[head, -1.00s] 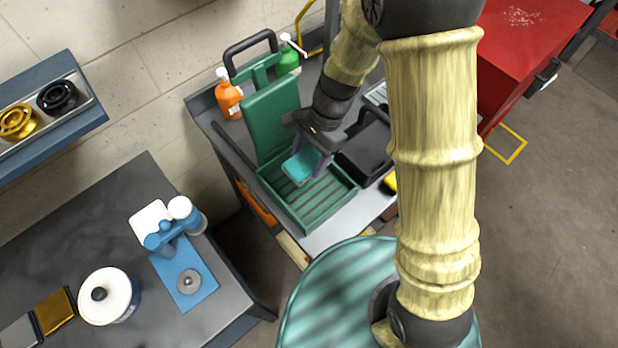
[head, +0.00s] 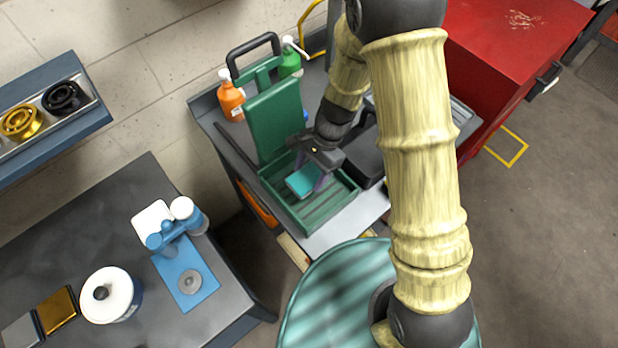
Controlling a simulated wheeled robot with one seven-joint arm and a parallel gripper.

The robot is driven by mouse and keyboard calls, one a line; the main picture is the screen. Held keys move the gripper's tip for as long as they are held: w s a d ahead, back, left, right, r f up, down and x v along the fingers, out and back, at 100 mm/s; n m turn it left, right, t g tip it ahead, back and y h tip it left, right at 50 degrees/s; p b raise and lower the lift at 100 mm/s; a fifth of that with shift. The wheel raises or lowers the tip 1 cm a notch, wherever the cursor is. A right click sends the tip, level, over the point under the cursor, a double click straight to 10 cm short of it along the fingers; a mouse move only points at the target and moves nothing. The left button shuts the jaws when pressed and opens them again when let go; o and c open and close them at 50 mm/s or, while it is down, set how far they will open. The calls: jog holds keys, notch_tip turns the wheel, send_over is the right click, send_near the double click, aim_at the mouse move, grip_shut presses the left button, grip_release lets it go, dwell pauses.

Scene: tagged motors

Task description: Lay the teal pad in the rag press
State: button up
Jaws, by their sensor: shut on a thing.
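The rag press is a green box with a slatted floor (head: 322,212) and a green upright lid (head: 275,120) raised at its back left. The teal pad (head: 301,184) is held by my gripper (head: 315,180) over the slats, inside the outline of the tray. My gripper points down and is shut on the pad's right side. I cannot tell whether the pad touches the slats. My wrist hides the tray's back right corner.
An orange spray bottle (head: 230,97) and a green one (head: 290,62) stand behind the lid. A dark box (head: 368,158) sits close to the tray's right. A blue-handled device (head: 180,250) stands on the left bench.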

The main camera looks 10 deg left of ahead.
aim_at(312, 173)
jog(key=shift+s+a+f, duration=0.1)
jog(key=shift+f, duration=1.7)
jog(key=shift+f, duration=0.2)
jog(key=o, duration=1)
jog(key=shift+o, duration=0.2)
jog(key=shift+r, duration=0.1)
jog(key=shift+r, duration=0.15)
jog(key=v, duration=1.2)
